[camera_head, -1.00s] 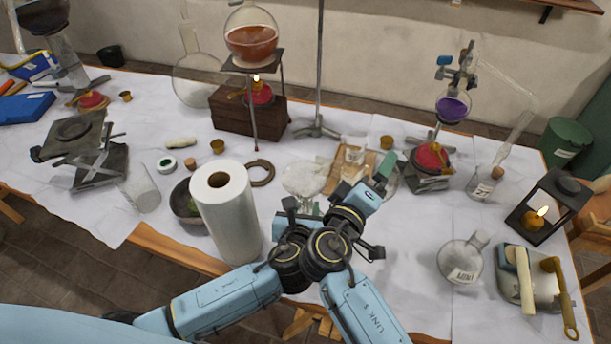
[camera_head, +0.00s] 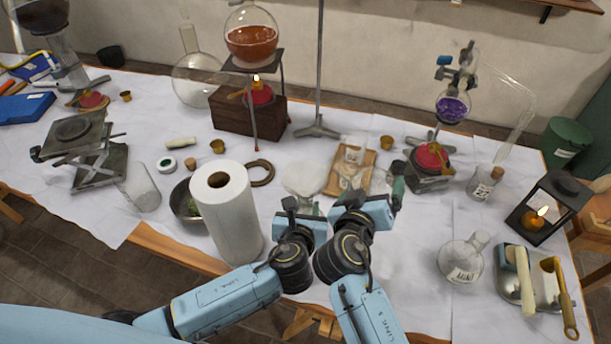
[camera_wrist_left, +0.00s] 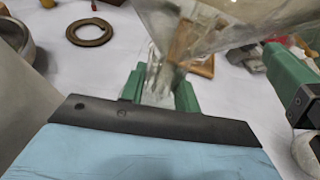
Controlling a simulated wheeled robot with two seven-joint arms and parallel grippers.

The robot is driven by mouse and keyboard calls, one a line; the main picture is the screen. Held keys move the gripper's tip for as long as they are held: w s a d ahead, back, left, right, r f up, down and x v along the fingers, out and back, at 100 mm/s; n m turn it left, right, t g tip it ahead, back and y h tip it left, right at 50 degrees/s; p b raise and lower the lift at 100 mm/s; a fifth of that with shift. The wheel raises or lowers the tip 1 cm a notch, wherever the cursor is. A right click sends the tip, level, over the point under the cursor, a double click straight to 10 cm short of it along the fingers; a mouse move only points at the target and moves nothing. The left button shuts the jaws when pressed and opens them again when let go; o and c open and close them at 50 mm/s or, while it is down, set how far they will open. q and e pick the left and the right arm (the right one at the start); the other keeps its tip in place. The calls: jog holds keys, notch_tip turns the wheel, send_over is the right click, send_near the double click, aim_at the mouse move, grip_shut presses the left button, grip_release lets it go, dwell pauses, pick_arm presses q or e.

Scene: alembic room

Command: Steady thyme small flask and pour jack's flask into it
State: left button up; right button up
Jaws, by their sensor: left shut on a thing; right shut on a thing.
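My left gripper (camera_head: 306,208) is shut on the narrow part of a clear glass vessel (camera_head: 304,176), which widens away from the fingers. In the left wrist view its green fingers (camera_wrist_left: 160,92) flank the glass, and wide clear glass (camera_wrist_left: 205,22) spreads above them. My right gripper (camera_head: 390,186) is to the right, its fingers beside faint clear glass that I cannot outline; it also shows in the left wrist view (camera_wrist_left: 292,78). No label on the held glass can be read, so I cannot tell which flask is which.
A paper towel roll (camera_head: 226,215) stands close left of my left arm. A wooden board (camera_head: 350,180) with glassware lies behind the grippers. A labelled round flask (camera_head: 462,262) and a metal tray (camera_head: 513,290) are at right. A burner stand (camera_head: 252,62) is behind.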

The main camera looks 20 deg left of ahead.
jog(key=shift+d+f+m+g+y, duration=0.1)
jog(key=shift+f+m+g+y, duration=0.3)
jog(key=shift+m, duration=0.3)
jog(key=shift+a+f+m+y, duration=0.3)
jog(key=shift+f+m+y, duration=0.15)
jog(key=shift+m, duration=0.35)
jog(key=shift+s+a+f+m+y, duration=0.1)
jog(key=shift+a+f+m+y, duration=0.2)
jog(key=shift+a+m+y, duration=0.45)
jog(key=shift+s+a+r+m+g+y, duration=0.15)
jog(key=shift+a+m+g+y, duration=0.45)
jog(key=shift+m, duration=0.55)
jog(key=shift+a, duration=0.1)
jog(key=shift+a, duration=0.15)
pick_arm(q)
jog(key=o, duration=1.1)
jog(key=shift+o, duration=0.2)
